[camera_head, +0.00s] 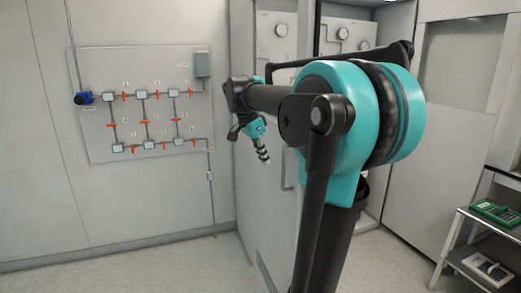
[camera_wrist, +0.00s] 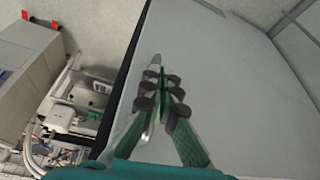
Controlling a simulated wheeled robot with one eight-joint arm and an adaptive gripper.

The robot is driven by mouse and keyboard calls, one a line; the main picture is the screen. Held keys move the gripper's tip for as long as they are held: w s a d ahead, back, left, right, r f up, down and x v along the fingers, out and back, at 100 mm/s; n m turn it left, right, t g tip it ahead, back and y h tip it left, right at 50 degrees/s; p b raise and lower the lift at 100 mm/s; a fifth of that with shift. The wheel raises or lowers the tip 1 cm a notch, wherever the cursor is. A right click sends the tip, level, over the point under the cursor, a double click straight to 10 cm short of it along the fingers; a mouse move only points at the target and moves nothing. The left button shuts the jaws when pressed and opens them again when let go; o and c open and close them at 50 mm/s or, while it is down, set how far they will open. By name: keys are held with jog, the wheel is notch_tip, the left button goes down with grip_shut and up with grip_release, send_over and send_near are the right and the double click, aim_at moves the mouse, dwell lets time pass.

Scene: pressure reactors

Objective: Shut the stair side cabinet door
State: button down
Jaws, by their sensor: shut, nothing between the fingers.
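The cabinet door (camera_head: 268,205) appears as a tall pale grey panel in the middle of the head view, standing open at an angle. My arm covers part of it. In the wrist view a broad pale panel, seemingly the same door (camera_wrist: 235,85), fills the right, with a dark edge on its left. My gripper (camera_head: 264,157) is in front of the panel in the head view, pointing down. In the wrist view my gripper (camera_wrist: 165,82) is shut and empty over the panel, near the dark edge. I cannot tell whether it touches the panel.
White equipment with pipes (camera_wrist: 65,112) lies left of the dark edge in the wrist view. Gauges (camera_head: 343,33) show behind my arm. A wall board with red-handled valves (camera_head: 145,105) is at left. A shelf cart (camera_head: 478,235) stands at right. Floor (camera_head: 130,268) at lower left is clear.

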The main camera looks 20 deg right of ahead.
jog(key=w+d+f, duration=0.1)
jog(key=d+f, duration=0.2)
jog(key=d, duration=0.2)
jog(key=shift+f, duration=0.15)
jog(key=shift+d, duration=0.2)
